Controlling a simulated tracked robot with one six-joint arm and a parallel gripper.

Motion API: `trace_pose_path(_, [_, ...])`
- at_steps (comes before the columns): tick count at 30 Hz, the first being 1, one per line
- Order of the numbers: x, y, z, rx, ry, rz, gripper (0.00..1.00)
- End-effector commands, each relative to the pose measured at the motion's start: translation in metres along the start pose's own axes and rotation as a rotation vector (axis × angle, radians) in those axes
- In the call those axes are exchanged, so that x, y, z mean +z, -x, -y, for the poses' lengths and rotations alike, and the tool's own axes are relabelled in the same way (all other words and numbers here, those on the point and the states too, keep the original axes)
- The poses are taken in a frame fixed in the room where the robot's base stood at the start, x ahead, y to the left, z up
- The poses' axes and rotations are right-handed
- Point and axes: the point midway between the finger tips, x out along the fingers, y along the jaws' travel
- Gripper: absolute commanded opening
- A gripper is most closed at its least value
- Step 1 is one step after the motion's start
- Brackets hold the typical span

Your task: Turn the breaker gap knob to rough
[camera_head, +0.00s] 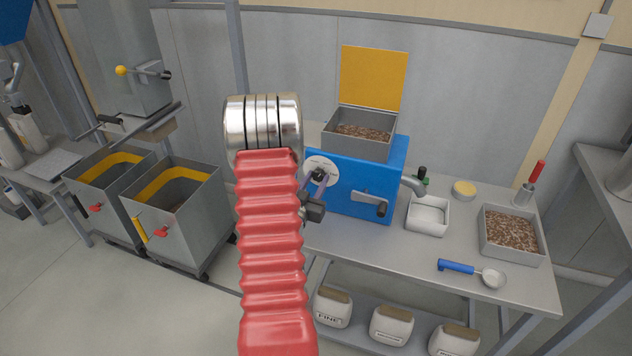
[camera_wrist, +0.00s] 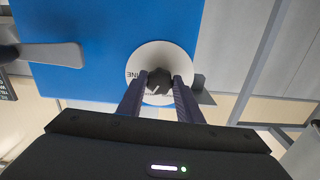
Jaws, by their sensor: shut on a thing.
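The breaker is a blue box (camera_head: 372,182) on the bench, with a grey hopper (camera_head: 372,146) of grain on top and a raised yellow lid. A round white dial (camera_head: 318,162) is on its front; it also shows in the wrist view (camera_wrist: 146,60). The dark gap knob (camera_wrist: 160,77) sits at the dial's centre. My gripper (camera_head: 318,178) is at the dial, its two fingers shut on either side of the knob in the wrist view. Upside-down letters, apparently part of "FINE", show at the dial's left. Other lettering by the fingers is partly covered, and the pointer's setting cannot be read.
A crank handle (camera_head: 372,203) sticks out of the breaker's front, right of the dial. A spout points at a white tray (camera_head: 428,215). A grain tray (camera_head: 511,234) and a blue-handled scoop (camera_head: 457,267) lie further right. Lidded jars, one marked FINE (camera_head: 332,307), stand below.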

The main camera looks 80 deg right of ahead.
Motion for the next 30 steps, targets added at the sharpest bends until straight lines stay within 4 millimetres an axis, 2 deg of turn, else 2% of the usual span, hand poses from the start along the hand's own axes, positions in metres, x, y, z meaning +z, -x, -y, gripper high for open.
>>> trace_pose_path(14, [0.0008, -0.0032, 0.0006, -0.001, 0.092, 0.002, 0.10])
trace_pose_path(20, [0.0005, -0.0035, 0.0006, -0.001, 0.220, 0.002, 0.10])
trace_pose_path(30, [-0.0001, -0.0037, 0.0005, -0.002, 0.527, 0.000, 0.10])
